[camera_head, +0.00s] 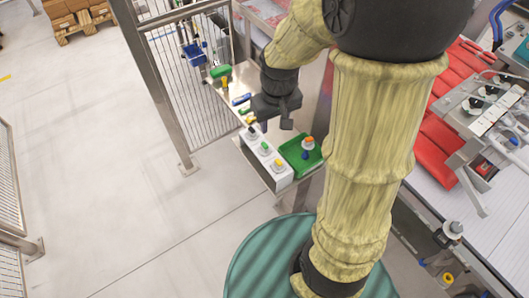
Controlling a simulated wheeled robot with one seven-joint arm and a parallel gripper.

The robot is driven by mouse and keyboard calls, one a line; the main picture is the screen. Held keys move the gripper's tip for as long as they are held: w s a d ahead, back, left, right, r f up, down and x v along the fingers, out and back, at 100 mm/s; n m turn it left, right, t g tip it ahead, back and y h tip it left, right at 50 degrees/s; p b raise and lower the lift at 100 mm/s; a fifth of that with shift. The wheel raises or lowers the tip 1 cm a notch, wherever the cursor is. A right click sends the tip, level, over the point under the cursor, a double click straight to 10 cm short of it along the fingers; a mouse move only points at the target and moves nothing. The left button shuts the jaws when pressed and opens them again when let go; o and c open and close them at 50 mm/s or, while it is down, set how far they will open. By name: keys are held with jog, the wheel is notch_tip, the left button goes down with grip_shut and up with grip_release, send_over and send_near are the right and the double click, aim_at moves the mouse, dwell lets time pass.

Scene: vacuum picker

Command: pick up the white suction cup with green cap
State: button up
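The suction cup with a green cap (265,148) stands on a white box-like stand (268,172), in the middle of a short row. Its green top shows; its lower part is small and hard to make out. My gripper (275,124) is black and hangs just above and behind the row. Its fingers look apart, with nothing seen between them. A cup with a yellow cap (278,164) stands in front of the green-capped one. Another small dark and yellow piece (252,133) stands behind it, close under my gripper.
A green tray (296,157) right of the stand holds an orange-topped piece (308,143). A shelf behind carries a green block (220,71) and a blue item (241,99). A mesh fence (180,75) stands left.

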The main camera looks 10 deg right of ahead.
jog(key=n+g, duration=0.1)
jog(key=n, duration=0.1)
send_over(265, 144)
jog(key=shift+s, duration=0.2)
jog(key=shift+f, duration=0.15)
notch_tip(265, 144, down, 12)
jog(key=p, duration=0.3)
jog(key=shift+w+f+p, duration=0.15)
jog(key=shift+f+p, duration=0.65)
jog(key=shift+f, duration=0.55)
jog(key=shift+w+f+p, duration=0.1)
jog(key=shift+f+p, duration=0.7)
jog(key=shift+f, duration=0.5)
jog(key=shift+s, duration=0.1)
